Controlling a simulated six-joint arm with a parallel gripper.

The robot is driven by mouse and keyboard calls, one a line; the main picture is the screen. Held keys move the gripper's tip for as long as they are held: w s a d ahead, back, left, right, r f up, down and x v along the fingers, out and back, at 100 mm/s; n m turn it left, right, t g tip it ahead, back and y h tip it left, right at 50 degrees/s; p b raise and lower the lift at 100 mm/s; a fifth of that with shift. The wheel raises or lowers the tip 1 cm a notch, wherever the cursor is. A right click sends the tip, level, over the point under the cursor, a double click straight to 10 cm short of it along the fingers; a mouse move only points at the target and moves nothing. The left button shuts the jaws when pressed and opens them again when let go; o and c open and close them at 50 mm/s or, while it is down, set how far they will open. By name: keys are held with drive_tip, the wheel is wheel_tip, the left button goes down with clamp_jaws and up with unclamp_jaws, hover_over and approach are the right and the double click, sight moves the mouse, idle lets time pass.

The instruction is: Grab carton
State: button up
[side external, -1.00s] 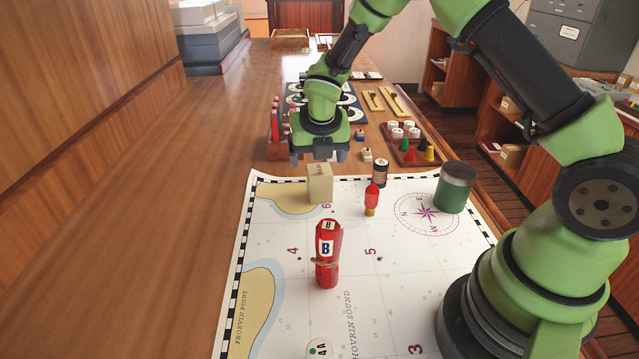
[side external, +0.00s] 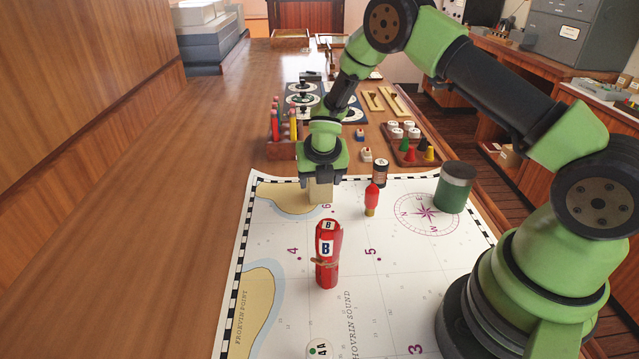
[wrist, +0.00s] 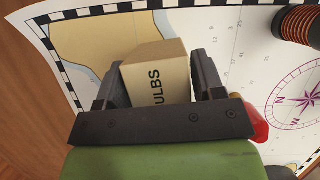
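The carton (side external: 320,192) is a small tan box standing on the chart near its far edge. In the wrist view the carton (wrist: 157,75) shows dark lettering that ends in "ULBS". My gripper (side external: 321,183) points down over the carton, with its fingers on either side of it. In the wrist view my gripper (wrist: 163,80) has its two dark fingers spread, and narrow gaps show between them and the box. The gripper hides the carton's upper part in the side view.
A red flare-like tube (side external: 371,198) stands close to the right of the carton. A dark jar (side external: 380,172), a green canister (side external: 455,188) and a red cylinder marked B (side external: 327,262) also stand on the chart (side external: 300,325). A rack of coloured pencils (side external: 281,140) is behind.

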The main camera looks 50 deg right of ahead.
drive_tip(key=c, duration=0.6)
drive_tip(key=shift+r, duration=0.15)
